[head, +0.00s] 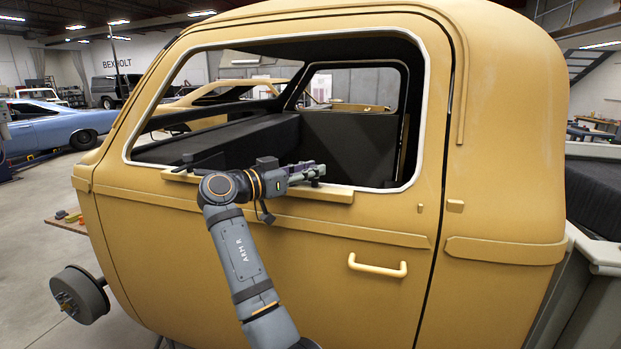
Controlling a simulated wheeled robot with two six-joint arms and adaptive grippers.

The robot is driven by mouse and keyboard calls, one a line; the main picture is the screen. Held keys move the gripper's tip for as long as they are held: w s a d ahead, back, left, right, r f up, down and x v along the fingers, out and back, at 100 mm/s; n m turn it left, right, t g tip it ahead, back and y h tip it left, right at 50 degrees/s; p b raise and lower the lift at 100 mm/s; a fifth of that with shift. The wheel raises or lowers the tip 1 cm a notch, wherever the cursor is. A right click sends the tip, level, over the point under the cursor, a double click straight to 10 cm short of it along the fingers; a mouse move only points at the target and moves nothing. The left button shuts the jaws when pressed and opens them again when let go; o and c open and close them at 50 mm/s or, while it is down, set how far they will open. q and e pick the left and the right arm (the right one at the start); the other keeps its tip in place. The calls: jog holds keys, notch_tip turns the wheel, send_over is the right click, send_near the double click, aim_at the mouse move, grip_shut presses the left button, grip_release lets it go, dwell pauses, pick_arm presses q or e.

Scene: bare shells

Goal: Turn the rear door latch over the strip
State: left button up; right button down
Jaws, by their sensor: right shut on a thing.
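A long pale yellow strip (335,194) lies along the sill below the window opening of the yellow door (300,270). My right gripper (318,172) is at the rear part of the strip, just above it at the lower window edge. Its jaws are shut on the rear door latch, which the fingers mostly hide. I cannot tell how far the latch is turned. A small dark piece (187,160) stands near the strip's front end; it may be the other latch. My left gripper is out of view.
A door handle (377,266) sticks out below the strip. The window opening is bare, with a dark seat (350,145) inside. A wheel hub (80,294) and a low wooden board (66,222) stand at the left. A blue car (60,124) is farther back.

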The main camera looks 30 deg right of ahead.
jog(key=shift+w+r+m+g, duration=0.1)
jog(key=shift+m+g, duration=0.55)
jog(key=shift+g, duration=0.25)
jog(key=shift+w+r+m+g, duration=0.1)
jog(key=shift+m+g, duration=0.55)
jog(key=shift+g, duration=0.25)
jog(key=shift+f+g, duration=0.1)
jog(key=shift+g, duration=0.4)
jog(key=c, duration=1.1)
grip_release()
jog(key=shift+f, duration=0.1)
jog(key=a, duration=0.4)
jog(key=w+a, duration=0.1)
jog(key=a, duration=0.6)
jog(key=shift+w+a, duration=0.4)
